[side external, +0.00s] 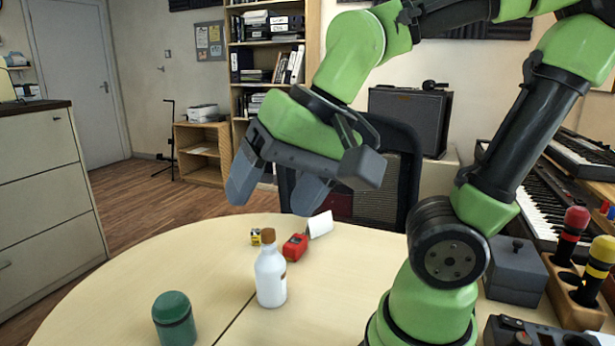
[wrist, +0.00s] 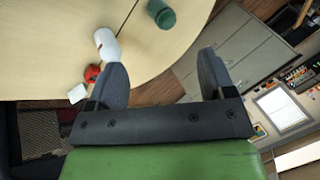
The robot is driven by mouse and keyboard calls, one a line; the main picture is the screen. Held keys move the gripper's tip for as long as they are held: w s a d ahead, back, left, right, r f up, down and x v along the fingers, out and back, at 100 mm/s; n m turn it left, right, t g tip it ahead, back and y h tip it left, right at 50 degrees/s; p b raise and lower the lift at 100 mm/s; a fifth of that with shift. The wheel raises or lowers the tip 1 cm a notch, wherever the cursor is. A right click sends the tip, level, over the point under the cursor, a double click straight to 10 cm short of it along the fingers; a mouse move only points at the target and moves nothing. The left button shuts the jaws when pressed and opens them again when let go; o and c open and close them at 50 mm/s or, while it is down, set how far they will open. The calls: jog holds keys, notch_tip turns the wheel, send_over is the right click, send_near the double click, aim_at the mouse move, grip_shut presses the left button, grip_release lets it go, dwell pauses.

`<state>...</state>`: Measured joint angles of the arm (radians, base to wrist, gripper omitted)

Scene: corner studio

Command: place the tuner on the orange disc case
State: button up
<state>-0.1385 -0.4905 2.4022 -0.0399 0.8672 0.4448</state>
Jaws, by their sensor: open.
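My gripper (side external: 272,195) is open and empty, raised above the far side of the round table; its two fingers also show wide apart in the wrist view (wrist: 163,72). A small red block-like device (side external: 295,247), possibly the tuner, lies on the table below and to the right of the fingers. It shows in the wrist view (wrist: 92,73) just left of the left finger. A small yellow and black item (side external: 256,236) lies left of it. I cannot make out an orange disc case in either view.
A white bottle with a brown stopper (side external: 271,277) stands in front of the red device. A green lidded jar (side external: 174,318) stands nearer the front. A white folded card (side external: 320,224) is behind the red device. The pale table (side external: 120,290) is clear at left.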

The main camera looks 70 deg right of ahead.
jog(key=s+d+n+t, duration=0.1)
jog(key=s+r+n, duration=0.1)
jog(key=s+n, duration=0.1)
jog(key=shift+d+r+t, duration=0.1)
jog(key=shift+d+t, duration=0.3)
